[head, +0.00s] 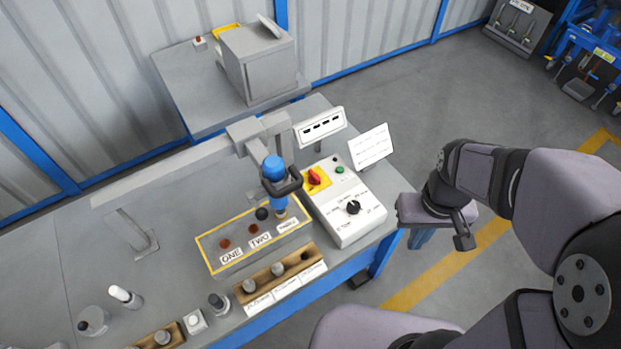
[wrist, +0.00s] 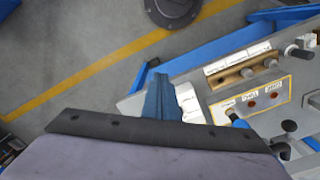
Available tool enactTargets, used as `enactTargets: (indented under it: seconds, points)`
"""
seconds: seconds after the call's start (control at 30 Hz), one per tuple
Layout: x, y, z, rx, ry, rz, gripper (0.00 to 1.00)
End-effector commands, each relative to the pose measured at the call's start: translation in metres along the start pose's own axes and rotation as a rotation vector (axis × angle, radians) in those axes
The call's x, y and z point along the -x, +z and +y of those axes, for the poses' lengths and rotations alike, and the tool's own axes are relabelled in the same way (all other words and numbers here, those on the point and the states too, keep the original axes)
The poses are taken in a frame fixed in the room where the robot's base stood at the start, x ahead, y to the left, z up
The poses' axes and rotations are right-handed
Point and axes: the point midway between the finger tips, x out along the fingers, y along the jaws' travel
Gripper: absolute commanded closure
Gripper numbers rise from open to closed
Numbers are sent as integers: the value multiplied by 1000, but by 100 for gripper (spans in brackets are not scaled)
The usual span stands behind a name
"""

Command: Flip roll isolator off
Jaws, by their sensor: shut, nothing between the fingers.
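A red rotary handle on a yellow plate (head: 315,179), which looks like an isolator switch, sits at the upper left of a white control box (head: 343,230). The lettering there is too small to read, so I cannot confirm that it is the roll isolator or tell its setting. My gripper (head: 418,240) is to the right of the box, past the bench edge and apart from it. Its blue fingers (wrist: 158,84) are shut and empty in the wrist view. There they partly cover the white box (wrist: 189,101), and the red handle is hidden.
The box also carries a black knob (head: 353,207) and a green button (head: 339,169). A white sign (head: 371,146) stands behind it.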

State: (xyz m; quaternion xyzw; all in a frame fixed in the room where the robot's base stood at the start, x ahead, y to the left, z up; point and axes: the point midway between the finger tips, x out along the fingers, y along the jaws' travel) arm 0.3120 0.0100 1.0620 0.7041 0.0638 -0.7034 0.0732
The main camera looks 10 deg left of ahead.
Motion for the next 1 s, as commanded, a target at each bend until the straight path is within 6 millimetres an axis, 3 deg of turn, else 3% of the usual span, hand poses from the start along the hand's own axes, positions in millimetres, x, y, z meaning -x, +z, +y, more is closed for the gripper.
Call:
enactTargets:
  seconds: [0.27,0.6,0.8,1.0]
  points:
    - [7,-80,-25,452,39,-2,100]
    - [16,-168,-88,1057,103,-25,100]
    - [18,-207,-137,1398,147,-45,100]
    - [18,-231,-190,1722,192,-73,100]
